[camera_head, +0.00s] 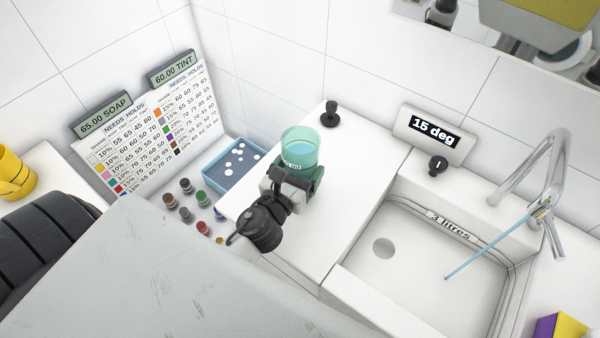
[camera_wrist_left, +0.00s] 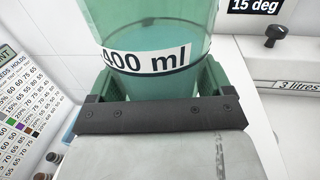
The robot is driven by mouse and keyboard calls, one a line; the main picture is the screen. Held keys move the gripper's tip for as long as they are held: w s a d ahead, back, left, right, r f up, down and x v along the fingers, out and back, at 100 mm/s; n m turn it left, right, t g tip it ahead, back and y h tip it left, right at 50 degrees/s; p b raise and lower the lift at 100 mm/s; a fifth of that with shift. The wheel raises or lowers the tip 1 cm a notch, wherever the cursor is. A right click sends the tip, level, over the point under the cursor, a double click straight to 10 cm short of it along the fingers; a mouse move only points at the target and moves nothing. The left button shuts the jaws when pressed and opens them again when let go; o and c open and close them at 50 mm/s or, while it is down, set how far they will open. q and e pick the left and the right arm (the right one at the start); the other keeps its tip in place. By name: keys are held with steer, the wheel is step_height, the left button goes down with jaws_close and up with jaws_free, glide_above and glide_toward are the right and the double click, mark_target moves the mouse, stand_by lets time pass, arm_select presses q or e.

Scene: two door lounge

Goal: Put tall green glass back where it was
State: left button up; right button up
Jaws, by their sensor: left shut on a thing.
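The tall green glass (camera_head: 299,143) is translucent, looks upright and holds some liquid. It stands out over the white counter left of the sink. In the left wrist view the glass (camera_wrist_left: 155,30) fills the top middle and bears a white band reading "400 ml". My left gripper (camera_head: 297,172) is shut on the glass, with a green finger on each side of its lower part. The gripper hides the glass's base, so I cannot tell whether it touches the counter (camera_head: 345,180). My right gripper is not in view.
The sink (camera_head: 430,265), marked "3 litres", lies right, with a tap (camera_head: 553,190) above and a "15 deg" display (camera_head: 435,133) behind. A black knob (camera_head: 330,113) stands behind the glass. A blue tray (camera_head: 232,168) and several small jars (camera_head: 203,198) are left. Bare counter lies right of the gripper.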

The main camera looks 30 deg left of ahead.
arm_select(q)
steer(key=shift+f, duration=0.75)
